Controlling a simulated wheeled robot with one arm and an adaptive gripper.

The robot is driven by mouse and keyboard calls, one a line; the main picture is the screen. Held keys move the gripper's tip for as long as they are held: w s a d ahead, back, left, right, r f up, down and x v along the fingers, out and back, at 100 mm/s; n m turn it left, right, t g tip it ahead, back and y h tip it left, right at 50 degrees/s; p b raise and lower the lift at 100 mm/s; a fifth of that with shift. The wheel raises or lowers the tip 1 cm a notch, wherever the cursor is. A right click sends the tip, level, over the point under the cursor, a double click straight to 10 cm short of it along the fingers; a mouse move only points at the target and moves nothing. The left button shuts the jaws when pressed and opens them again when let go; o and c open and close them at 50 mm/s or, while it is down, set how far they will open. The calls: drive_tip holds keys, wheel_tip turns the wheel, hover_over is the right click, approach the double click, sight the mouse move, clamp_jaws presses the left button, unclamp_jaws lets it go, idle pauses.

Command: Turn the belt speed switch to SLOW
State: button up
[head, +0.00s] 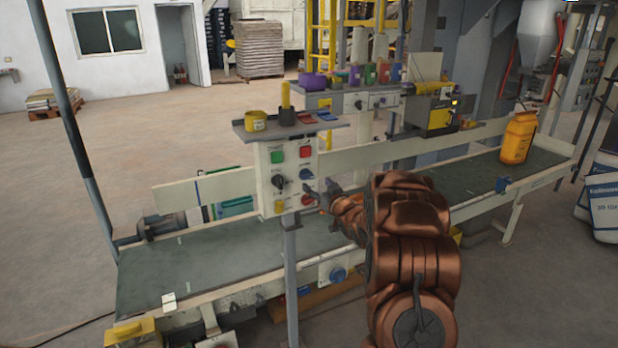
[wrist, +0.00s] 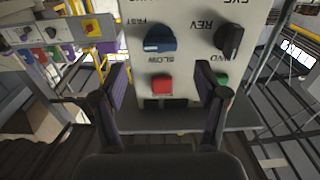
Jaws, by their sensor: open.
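The belt speed switch is a blue knob (head: 306,174) on the right of a white control panel (head: 266,185). In the wrist view, which shows the panel upside down, the blue knob (wrist: 160,39) has FAST printed at its upper left and SLOW below it. I cannot tell which mark it points to. My gripper (head: 317,193) is in front of the panel, slightly below and right of the knob in the head view. In the wrist view my gripper (wrist: 163,82) is open and empty, its fingers apart, with the knob beyond the tips and not between them.
A black REV/FWD knob (wrist: 230,41) sits beside the blue one. A red button (wrist: 161,85) and a green button (wrist: 221,80) are close by. A shelf above the panel holds a yellow tin (head: 256,121). A green conveyor belt (head: 215,258) runs behind.

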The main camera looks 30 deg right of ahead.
sight(309, 177)
drive_tip(key=w, duration=0.2)
drive_tip(key=w+p, duration=0.1)
drive_tip(key=w, duration=0.2)
drive_tip(key=shift+d+r+p, duration=0.1)
drive_tip(key=shift+d+p, duration=0.1)
drive_tip(key=shift+p, duration=0.1)
drive_tip(key=shift+w, duration=0.8)
drive_tip(key=c, duration=1.2)
